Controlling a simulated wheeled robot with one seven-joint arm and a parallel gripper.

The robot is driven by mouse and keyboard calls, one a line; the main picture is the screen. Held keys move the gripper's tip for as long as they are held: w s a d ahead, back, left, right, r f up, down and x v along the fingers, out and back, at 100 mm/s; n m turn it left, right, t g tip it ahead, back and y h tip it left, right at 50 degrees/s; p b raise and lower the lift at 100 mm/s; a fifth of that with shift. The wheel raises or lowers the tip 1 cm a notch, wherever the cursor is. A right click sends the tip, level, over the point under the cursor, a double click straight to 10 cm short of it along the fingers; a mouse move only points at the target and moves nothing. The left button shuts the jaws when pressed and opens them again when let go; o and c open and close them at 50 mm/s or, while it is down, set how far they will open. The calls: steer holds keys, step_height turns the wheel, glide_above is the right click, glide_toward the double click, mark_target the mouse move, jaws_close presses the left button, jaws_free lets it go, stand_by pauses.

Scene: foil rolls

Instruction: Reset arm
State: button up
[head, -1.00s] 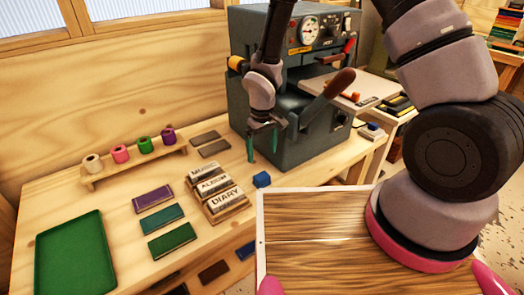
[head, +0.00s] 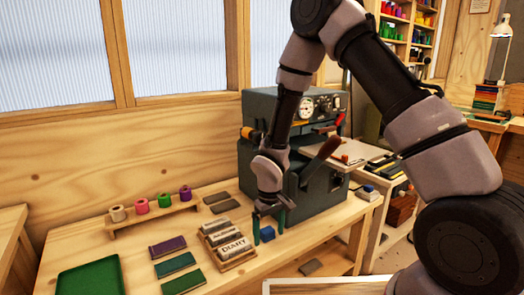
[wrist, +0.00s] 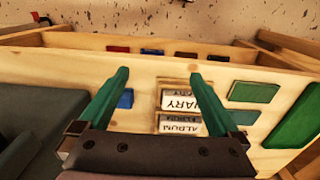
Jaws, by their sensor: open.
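My gripper (head: 269,226) is open and empty. In the head view it hangs in front of the grey press, with its green fingers around the blue block (head: 267,234) in the picture; the height gap is hard to tell. In the wrist view the gripper (wrist: 158,76) points over the table, with the DIARY block (wrist: 178,100) between its fingers in the picture. White (head: 117,213), pink (head: 141,206), green (head: 165,199) and purple (head: 186,192) foil rolls stand on a wooden rack (head: 155,217) at the left.
The grey press (head: 262,125) with its levers stands behind my gripper. The title blocks sit in a wooden holder (head: 240,262). A green tray (head: 90,278) and several coloured book covers lie on the table (head: 135,245). A side table (head: 352,160) stands at the right.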

steer(key=w+d+r+m+t, duration=0.15)
steer(key=d+r, duration=0.25)
steer(key=r, duration=0.5)
steer(key=w+d+r+m+t, duration=0.1)
steer(key=d+r+m, duration=0.1)
steer(key=d+r, duration=0.45)
steer(key=w+d+r+m+t, duration=0.1)
steer(key=d+r+m, duration=0.1)
steer(key=r, duration=0.8)
steer(key=s+d+r+m+t+y, duration=0.1)
steer(key=s+d+r+m+t, duration=0.1)
steer(key=s+d+r, duration=0.3)
steer(key=s+d+r+m+t+y, duration=0.1)
steer(key=s+d+r+m, duration=0.2)
steer(key=s+r, duration=0.7)
step_height(320, 180, up, 2)
steer(key=shift+s+d+r+t, duration=0.2)
steer(key=shift+d+t, duration=0.15)
steer(key=shift+d, duration=0.7)
steer(key=shift+w+m, duration=0.1)
steer(key=shift+m, duration=0.15)
